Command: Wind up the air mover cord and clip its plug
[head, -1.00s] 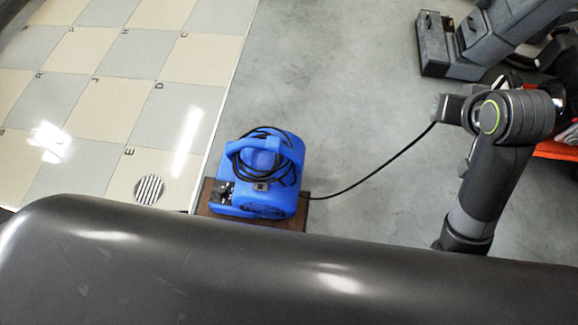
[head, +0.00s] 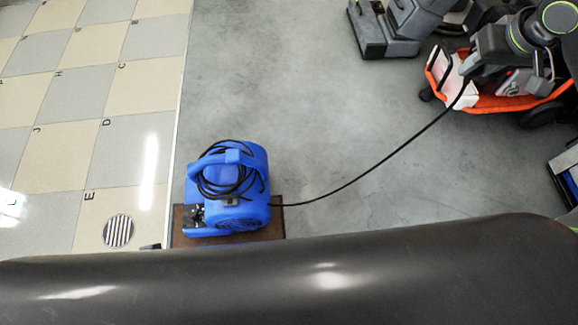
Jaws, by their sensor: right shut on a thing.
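The blue air mover (head: 245,205) stands on a brown mat (head: 276,232) left of the middle. Several loops of black cord (head: 222,192) hang around its handle. The free length of cord (head: 372,167) runs from the air mover's lower right side up to my right gripper (head: 466,78) at the upper right. My right gripper is shut on the cord's end, high above the floor. The plug is hidden or too small to tell. The clip cannot be made out. My left gripper is not in view.
An orange-rimmed cart (head: 500,103) with dark wheels is behind my right gripper. A grey machine (head: 385,30) stands at the top. Tiled floor with a round drain (head: 118,231) lies left. The grey concrete (head: 290,110) in the middle is clear.

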